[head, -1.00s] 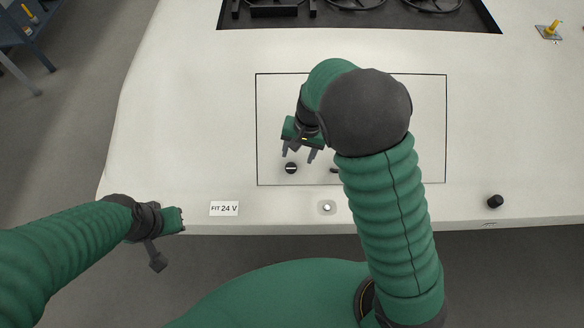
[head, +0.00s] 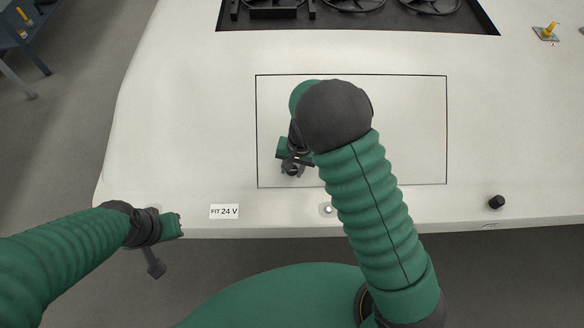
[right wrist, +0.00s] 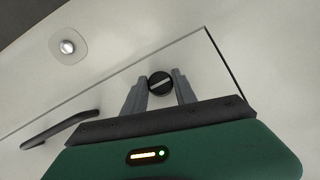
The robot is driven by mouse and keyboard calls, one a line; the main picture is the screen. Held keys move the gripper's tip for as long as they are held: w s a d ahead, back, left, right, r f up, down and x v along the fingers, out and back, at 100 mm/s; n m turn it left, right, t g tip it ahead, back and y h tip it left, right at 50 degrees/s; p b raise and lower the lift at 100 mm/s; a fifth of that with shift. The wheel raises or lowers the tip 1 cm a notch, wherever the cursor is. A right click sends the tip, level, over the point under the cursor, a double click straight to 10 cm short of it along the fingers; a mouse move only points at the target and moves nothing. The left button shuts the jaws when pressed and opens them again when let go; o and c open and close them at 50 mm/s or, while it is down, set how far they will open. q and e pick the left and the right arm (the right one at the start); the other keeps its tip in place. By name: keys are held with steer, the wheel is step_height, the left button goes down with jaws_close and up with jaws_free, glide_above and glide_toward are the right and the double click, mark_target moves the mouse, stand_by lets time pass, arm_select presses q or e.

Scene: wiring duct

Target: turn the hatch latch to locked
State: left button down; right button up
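The hatch (head: 405,130) is a large pale panel with a dark outline in the white surface. Its latch (right wrist: 160,84) is a small round black knob with a light slot line, near the hatch corner in the right wrist view. My right gripper (right wrist: 160,90) is open, with one finger on each side of the latch; I cannot tell whether they touch it. In the head view my right gripper (head: 292,170) covers most of the latch. My left gripper (head: 180,226) is off to the left, past the front edge; its fingers are not clear.
A dark handle (right wrist: 62,129) lies on the hatch. A round silver button (right wrist: 67,47) is in front of the hatch. A label reading "FIT 24 V" (head: 224,211) is at the front left and a black knob (head: 497,202) at the front right. Fans (head: 355,4) sit in a recess behind.

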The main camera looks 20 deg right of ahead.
steer(key=shift+s+a, duration=0.1)
steer(key=shift+a, duration=0.05)
jaws_close()
steer(key=shift+f, duration=0.1)
steer(key=shift+f+m+y+b, duration=0.1)
steer(key=shift+m+y+b, duration=0.3)
steer(key=shift+m+b, duration=0.3)
steer(key=m+t+y+b, duration=0.1)
steer(key=m+t+b, duration=0.1)
steer(key=m+b, duration=0.2)
steer(key=m+t+b, duration=0.2)
steer(key=m+b, duration=0.2)
steer(key=b, duration=0.7)
steer(key=m+t+y+b, duration=0.1)
steer(key=m+t+b, duration=0.2)
steer(key=m+b, duration=0.2)
steer(key=shift+s+f+y+b, duration=0.25)
steer(key=shift+f+y+b, duration=0.1)
steer(key=shift+b, duration=1.15)
steer(key=shift+r+m+t+b, duration=0.3)
steer(key=shift+m+t+b, duration=0.4)
steer(key=shift+m+b, duration=0.5)
steer(key=o, duration=0.8)
jaws_free()
steer(key=shift+r, duration=0.1)
steer(key=shift+o, duration=0.2)
steer(key=shift+d+r, duration=0.1)
steer(key=shift+d, duration=0.1)
